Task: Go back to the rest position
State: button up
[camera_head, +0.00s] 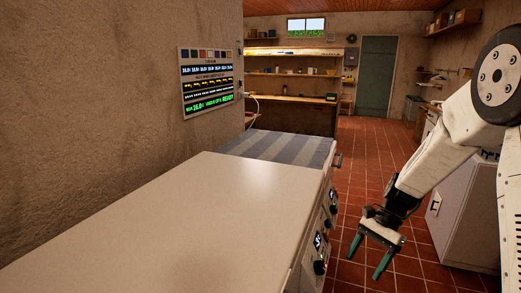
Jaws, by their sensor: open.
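My gripper (368,262) hangs at the end of my white arm, right of the worktop and over the red tiled floor. Its two green fingers are apart and point downward, with nothing between them. The arm reaches in from the right edge of the view. No jars can be made out on the near worktop.
A pale, bare worktop (150,225) with knobs and displays on its front fills the lower left. A striped grey cloth (280,147) lies at its far end. A white cabinet (468,213) stands at right behind my arm. Open tiled floor (365,150) runs to a green door (378,72).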

jog(key=s+r+n+t+h, duration=0.2)
jog(key=s+r+n, duration=0.4)
jog(key=s+r, duration=0.3)
jog(key=s+a+r+n+t+h, duration=0.1)
jog(key=s+r+n+t+h, duration=0.2)
jog(key=s+r, duration=0.7)
jog(key=s+n, duration=0.2)
jog(key=s, duration=0.5)
jog(key=shift+s+a+r+n+h, duration=0.2)
jog(key=shift+s+n+h, duration=0.15)
jog(key=shift+n+h, duration=0.05)
